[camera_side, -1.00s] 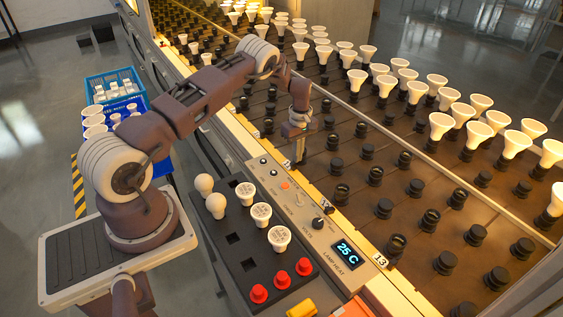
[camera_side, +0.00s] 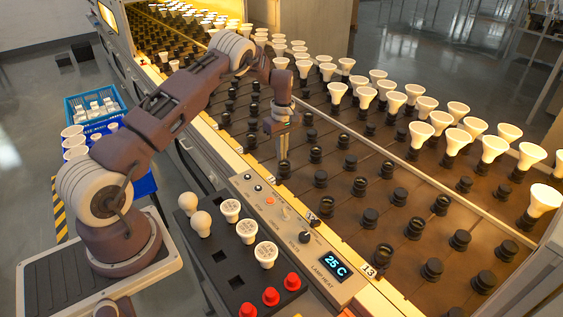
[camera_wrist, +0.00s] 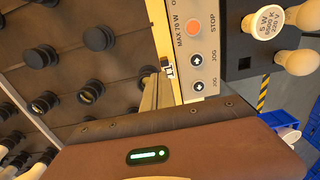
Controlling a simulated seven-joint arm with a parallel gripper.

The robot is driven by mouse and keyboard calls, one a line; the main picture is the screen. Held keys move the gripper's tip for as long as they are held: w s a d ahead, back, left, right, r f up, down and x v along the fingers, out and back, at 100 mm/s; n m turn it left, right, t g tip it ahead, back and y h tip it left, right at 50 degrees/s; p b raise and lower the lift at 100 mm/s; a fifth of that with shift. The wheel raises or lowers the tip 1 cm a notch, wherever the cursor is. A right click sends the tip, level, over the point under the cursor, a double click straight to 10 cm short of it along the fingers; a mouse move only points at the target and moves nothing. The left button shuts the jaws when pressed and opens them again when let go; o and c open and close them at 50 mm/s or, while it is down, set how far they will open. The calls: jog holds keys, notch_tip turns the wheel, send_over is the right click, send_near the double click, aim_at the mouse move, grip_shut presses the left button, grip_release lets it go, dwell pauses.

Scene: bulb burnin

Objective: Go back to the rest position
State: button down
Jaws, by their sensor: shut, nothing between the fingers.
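My gripper (camera_side: 284,157) hangs fingers down over the near edge of the burn-in rack (camera_side: 330,222), just behind the control panel (camera_side: 290,222). Its fingers are together and hold nothing. In the wrist view the closed fingers (camera_wrist: 149,94) show edge-on above the brown gripper body, beside the panel with its orange STOP button (camera_wrist: 193,26). My arm is bent, reaching from its base at the left over to the rack.
Several empty black sockets (camera_side: 350,163) stand near the gripper; white lamps (camera_side: 420,134) fill sockets farther back. A black tray (camera_side: 222,262) holds round bulbs (camera_side: 201,223), printed-face lamps (camera_side: 266,254) and red pieces (camera_side: 270,297). A blue crate (camera_side: 95,103) stands at the far left.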

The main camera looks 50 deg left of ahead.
jog(key=shift+r, duration=0.9)
jog(key=s+d+r+m+t, duration=0.15)
jog(key=d+r, duration=0.25)
jog(key=r, duration=0.4)
jog(key=s+d+r+m, duration=0.15)
jog(key=d+r, duration=0.25)
jog(key=r, duration=0.5)
jog(key=s+d+r+m+t, duration=0.2)
jog(key=s+d+r+m, duration=0.3)
jog(key=s+d+r, duration=0.4)
jog(key=s+d+r+m+t, duration=0.1)
jog(key=s+d+m, duration=0.3)
jog(key=s, duration=0.7)
jog(key=s+d+r+m+t, duration=0.1)
jog(key=s+d+m, duration=0.3)
jog(key=s, duration=0.7)
jog(key=shift+r+m, duration=0.25)
jog(key=shift+m, duration=0.75)
